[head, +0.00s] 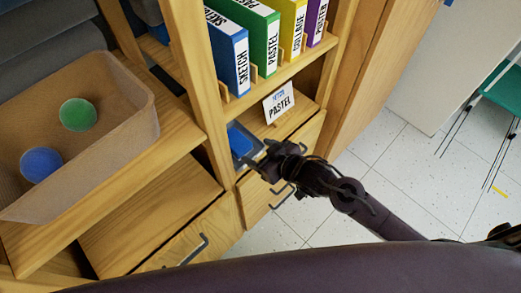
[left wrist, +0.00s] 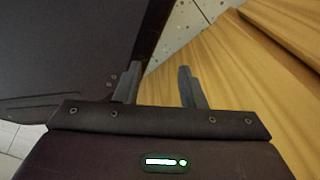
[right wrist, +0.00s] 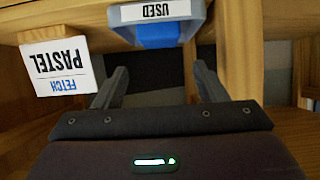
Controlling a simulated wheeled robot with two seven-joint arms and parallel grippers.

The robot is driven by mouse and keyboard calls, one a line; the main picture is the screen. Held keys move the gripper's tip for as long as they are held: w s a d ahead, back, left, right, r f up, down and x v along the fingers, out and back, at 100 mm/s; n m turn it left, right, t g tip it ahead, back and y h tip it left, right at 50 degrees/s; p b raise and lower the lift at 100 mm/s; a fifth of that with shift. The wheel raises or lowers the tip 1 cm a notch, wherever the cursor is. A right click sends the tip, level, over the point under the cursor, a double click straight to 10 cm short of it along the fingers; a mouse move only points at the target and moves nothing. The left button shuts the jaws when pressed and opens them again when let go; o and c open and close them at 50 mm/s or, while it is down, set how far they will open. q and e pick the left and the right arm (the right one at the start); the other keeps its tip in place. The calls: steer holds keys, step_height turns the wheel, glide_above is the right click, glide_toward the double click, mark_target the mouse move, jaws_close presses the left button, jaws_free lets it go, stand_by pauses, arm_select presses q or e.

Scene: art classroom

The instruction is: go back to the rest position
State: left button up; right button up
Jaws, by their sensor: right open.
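My right gripper (head: 262,160) is in front of the wooden shelf, just beside a blue tray (head: 234,140) on the lower shelf. In the right wrist view its two fingers (right wrist: 160,82) stand apart with nothing between them, and the tray (right wrist: 158,32) with a "USED" label is just beyond them. I cannot tell whether they touch. My left gripper (left wrist: 160,87) shows only in its own wrist view. Its fingers are apart and empty, near wooden boards and a dark surface.
A "FETCH PASTEL" card (head: 279,103) stands beside the tray. Binders (head: 258,40) fill the shelf above. Drawers with handles (head: 195,250) are below. Tiled floor (head: 400,160) is open at right.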

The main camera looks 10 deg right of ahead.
arm_select(q)
steer(key=shift+w+d, duration=0.1)
stand_by(0.4)
arm_select(e)
steer(key=s+d+r+m+g+h, duration=0.3)
steer(key=s+d+h, duration=0.1)
steer(key=s+d, duration=0.3)
steer(key=s+d+r+m+g+h, duration=0.2)
steer(key=s+d+g+h, duration=0.1)
steer(key=s+d, duration=0.35)
step_height(320, 180, down, 27)
steer(key=s+g+p, duration=0.2)
steer(key=s+p, duration=0.1)
steer(key=p, duration=0.1)
arm_select(q)
steer(key=s+r+p, duration=0.2)
steer(key=s+r, duration=0.1)
steer(key=r, duration=0.2)
steer(key=shift+s+a, duration=0.2)
steer(key=shift+a, duration=0.2)
arm_select(e)
steer(key=s+d+f, duration=0.3)
steer(key=s+f, duration=1.1)
steer(key=s, duration=0.5)
steer(key=shift+d+f+g, duration=0.15)
steer(key=shift+f+g, duration=0.15)
steer(key=shift+g, duration=0.1)
